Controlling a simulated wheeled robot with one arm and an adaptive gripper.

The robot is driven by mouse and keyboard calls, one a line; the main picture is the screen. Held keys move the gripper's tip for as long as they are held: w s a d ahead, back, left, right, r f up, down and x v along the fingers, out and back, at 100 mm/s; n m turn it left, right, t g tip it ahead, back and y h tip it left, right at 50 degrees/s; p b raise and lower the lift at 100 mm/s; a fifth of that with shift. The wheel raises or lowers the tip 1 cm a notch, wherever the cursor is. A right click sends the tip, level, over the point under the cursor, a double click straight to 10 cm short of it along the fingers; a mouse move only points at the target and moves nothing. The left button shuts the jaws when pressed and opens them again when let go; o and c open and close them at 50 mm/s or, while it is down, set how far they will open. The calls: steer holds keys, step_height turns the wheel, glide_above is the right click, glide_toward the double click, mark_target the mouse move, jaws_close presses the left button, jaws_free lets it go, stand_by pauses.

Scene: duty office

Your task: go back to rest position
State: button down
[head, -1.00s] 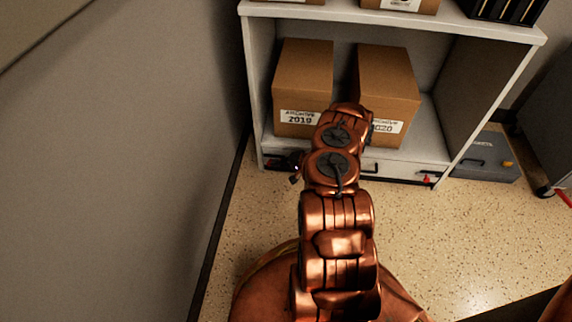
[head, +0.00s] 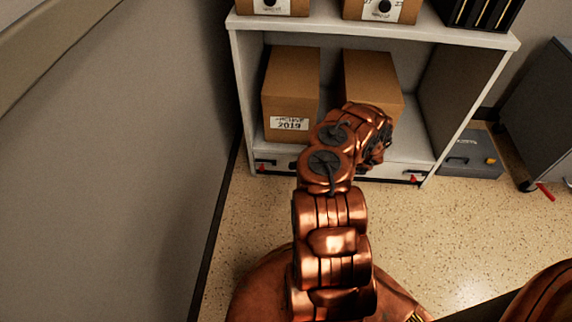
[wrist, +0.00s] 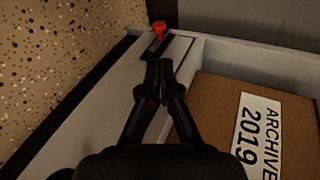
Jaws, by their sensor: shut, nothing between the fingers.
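My gripper (wrist: 160,75) shows in the wrist view with its two dark fingers together and nothing between them. It is in front of the shelf unit, over the pale drawer front (wrist: 100,110) and beside the box labelled Archive 2019 (wrist: 205,115). In the head view my copper arm reaches toward the lower shelf. Its end is bent to the right, in front of the second brown box (head: 371,78), whose label it hides. The fingers cannot be made out in the head view.
The shelf unit (head: 400,32) holds the Archive 2019 box (head: 290,85) on its lower shelf. Drawers (head: 385,172) with dark handles and red parts lie below. A grey case (head: 470,155) stands on the floor at right. A grey wall is close at left. Speckled floor (head: 440,235) is clear.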

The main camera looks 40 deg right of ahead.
steer(key=shift+s+d+r, duration=0.3)
steer(key=shift+s, duration=0.25)
steer(key=shift+r, duration=0.1)
